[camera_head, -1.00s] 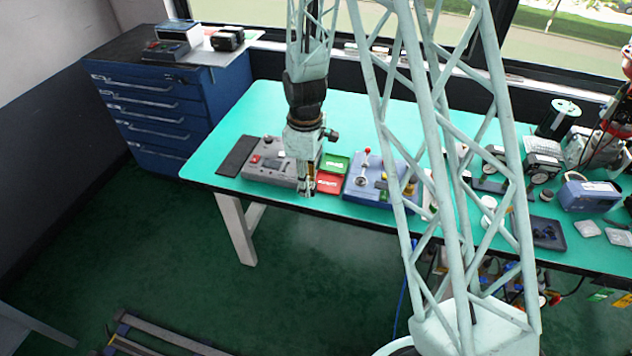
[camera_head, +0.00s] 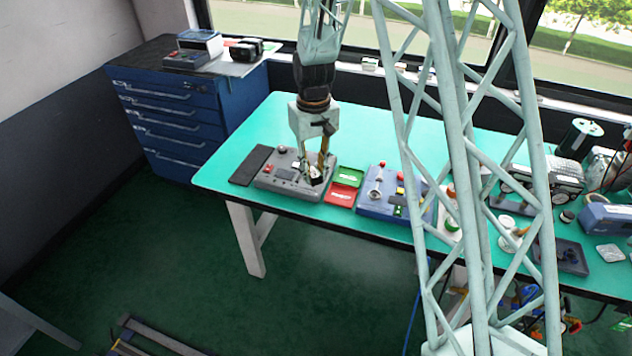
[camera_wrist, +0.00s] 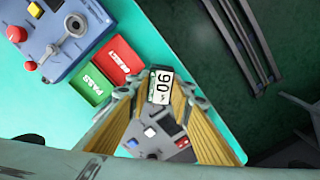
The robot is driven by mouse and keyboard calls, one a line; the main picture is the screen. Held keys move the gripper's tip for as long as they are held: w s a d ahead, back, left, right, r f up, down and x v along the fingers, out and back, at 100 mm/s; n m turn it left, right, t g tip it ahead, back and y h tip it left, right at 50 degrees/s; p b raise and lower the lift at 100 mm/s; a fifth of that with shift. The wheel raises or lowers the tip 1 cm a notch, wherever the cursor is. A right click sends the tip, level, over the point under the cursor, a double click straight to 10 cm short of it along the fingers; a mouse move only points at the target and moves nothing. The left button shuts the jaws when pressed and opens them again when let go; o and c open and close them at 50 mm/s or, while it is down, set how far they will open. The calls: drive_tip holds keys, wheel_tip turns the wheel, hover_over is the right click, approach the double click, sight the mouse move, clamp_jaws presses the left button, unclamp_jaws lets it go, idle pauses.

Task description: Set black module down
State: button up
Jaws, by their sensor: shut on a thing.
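My gripper (camera_head: 317,176) points down over the right part of the grey console (camera_head: 268,183). In the head view the module (camera_head: 315,178) is small and partly hidden by the fingers. I cannot tell its exact height over the console. The green PASS tray (camera_head: 349,177) and red REJECT tray (camera_head: 341,195) lie just right of the console. They also show in the wrist view, green (camera_wrist: 86,86) and red (camera_wrist: 118,60), both empty.
A blue fixture (camera_head: 372,207) with a lever and red knob stands right of the trays. A black mat (camera_head: 250,165) lies left of the console. The green table (camera_head: 240,130) is clear behind them. My lattice arm crosses the right side.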

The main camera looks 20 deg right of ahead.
drive_tip(key=shift+w+r+m, duration=0.4)
drive_tip(key=shift+w+m, duration=0.1)
drive_tip(key=shift+m, duration=0.3)
drive_tip(key=shift+d, duration=0.1)
